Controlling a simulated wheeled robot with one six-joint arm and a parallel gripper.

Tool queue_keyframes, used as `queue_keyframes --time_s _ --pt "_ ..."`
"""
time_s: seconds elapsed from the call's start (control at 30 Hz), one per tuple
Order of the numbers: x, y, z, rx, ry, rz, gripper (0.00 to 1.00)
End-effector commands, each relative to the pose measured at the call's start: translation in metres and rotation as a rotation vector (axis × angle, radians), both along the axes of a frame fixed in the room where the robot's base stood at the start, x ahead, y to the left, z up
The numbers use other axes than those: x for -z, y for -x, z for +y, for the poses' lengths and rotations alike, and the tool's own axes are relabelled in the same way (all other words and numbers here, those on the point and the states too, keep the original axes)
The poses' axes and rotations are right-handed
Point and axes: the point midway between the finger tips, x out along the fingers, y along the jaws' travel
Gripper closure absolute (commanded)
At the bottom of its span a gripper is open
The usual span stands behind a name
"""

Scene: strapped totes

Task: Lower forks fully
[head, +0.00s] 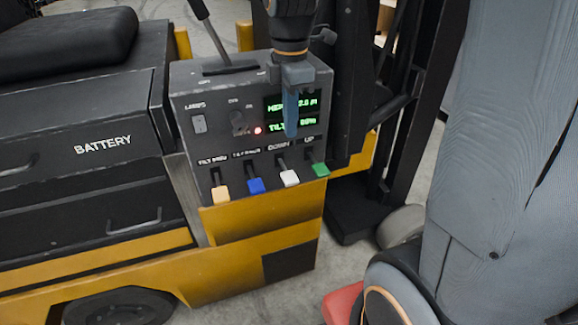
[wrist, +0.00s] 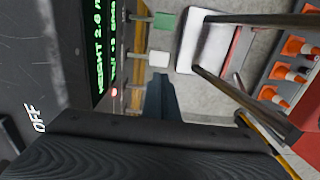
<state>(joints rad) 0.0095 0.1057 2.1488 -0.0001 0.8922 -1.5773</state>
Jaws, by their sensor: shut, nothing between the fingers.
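The truck's grey control panel (head: 245,130) has a row of small levers along its lower front. The white-tipped lever (head: 289,177) sits under the label DOWN, and the green-tipped lever (head: 320,170) under UP. In the wrist view, the green tip (wrist: 164,20) and the white tip (wrist: 158,58) stand out from the panel. The green display (wrist: 101,50) reads a height of about 2 m. My gripper (head: 291,134) is shut and empty, pointing down in front of the display, above the DOWN lever. It also shows in the wrist view (wrist: 160,80). I cannot clearly make out the forks.
A lamp switch (head: 199,124) and a tall black lever (head: 207,25) are nearby. The dark mast (head: 408,120) stands right. Orange cones (wrist: 298,46) show beyond.

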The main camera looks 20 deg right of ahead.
Motion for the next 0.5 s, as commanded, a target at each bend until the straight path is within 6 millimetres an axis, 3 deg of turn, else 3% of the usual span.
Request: queue_keyframes --time_s 0.5 --pt "0.094 0.003 0.002 -0.003 0.000 0.006 1.00"
